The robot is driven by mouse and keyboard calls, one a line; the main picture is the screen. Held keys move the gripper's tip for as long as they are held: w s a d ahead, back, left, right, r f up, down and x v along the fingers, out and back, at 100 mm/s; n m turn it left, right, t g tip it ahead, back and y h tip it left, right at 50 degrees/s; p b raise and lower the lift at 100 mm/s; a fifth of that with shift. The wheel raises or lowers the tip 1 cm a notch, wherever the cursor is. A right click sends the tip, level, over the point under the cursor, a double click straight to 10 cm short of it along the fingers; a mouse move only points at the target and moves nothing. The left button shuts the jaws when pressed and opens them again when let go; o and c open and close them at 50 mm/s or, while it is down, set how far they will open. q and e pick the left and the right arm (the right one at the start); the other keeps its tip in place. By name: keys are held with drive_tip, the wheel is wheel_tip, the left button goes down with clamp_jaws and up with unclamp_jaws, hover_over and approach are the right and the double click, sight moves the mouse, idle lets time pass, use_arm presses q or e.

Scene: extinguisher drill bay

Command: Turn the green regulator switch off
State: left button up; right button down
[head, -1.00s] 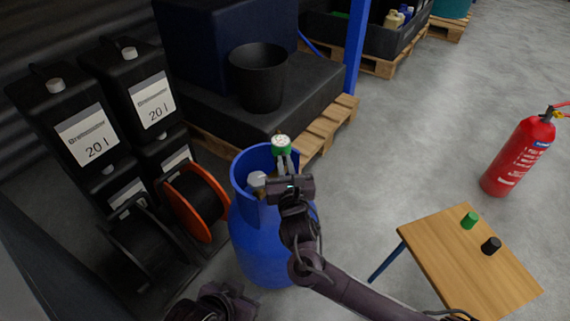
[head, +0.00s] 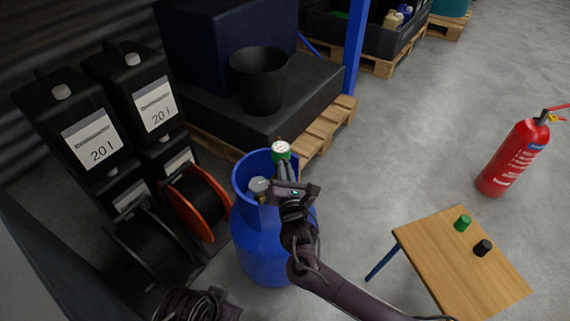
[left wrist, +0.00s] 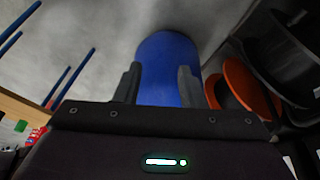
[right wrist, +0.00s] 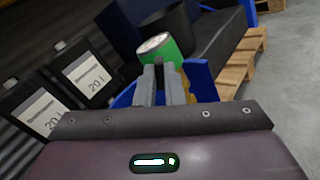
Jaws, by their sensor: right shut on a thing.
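The green regulator (head: 281,150) with a round white gauge face is at the top of the blue gas cylinder (head: 262,255). In the right wrist view the regulator (right wrist: 179,50) is just beyond my fingertips. My right gripper (head: 284,164) has its fingers close together (right wrist: 160,82) at the regulator, shut on its switch. The fingers hide the switch, so I cannot tell its position. My left gripper (left wrist: 158,88) is open and empty, with the blue cylinder (left wrist: 167,60) beyond its fingers.
Black 20 l canisters (head: 95,140) and an orange cable reel (head: 197,203) stand left of the cylinder. A pallet (head: 330,125) is behind it. A wooden table (head: 455,260) with green and black caps and a red extinguisher (head: 515,160) are right. The floor between is clear.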

use_arm(q)
drive_tip(key=shift+n+g+y, duration=0.5)
drive_tip(key=shift+g+y, duration=0.1)
drive_tip(key=shift+g, duration=0.3)
drive_tip(key=shift+s+a+f+p, duration=0.2)
drive_tip(key=shift+a+f+p, duration=0.75)
drive_tip(key=shift+f+p, duration=0.1)
drive_tip(key=shift+s+a+f+p, duration=0.2)
drive_tip(key=shift+a+f+p, duration=0.7)
drive_tip(key=shift+f+p, duration=0.1)
use_arm(e)
drive_tip(key=shift+d+f+m, duration=0.1)
drive_tip(key=shift+m, duration=3.2)
drive_tip(key=shift+d+f+m, duration=0.1)
drive_tip(key=shift+m, duration=3.2)
use_arm(q)
drive_tip(key=shift+w+f, duration=0.1)
drive_tip(key=shift+f, duration=0.1)
use_arm(e)
drive_tip(key=c, duration=1.5)
unclamp_jaws()
drive_tip(key=shift+s, duration=0.1)
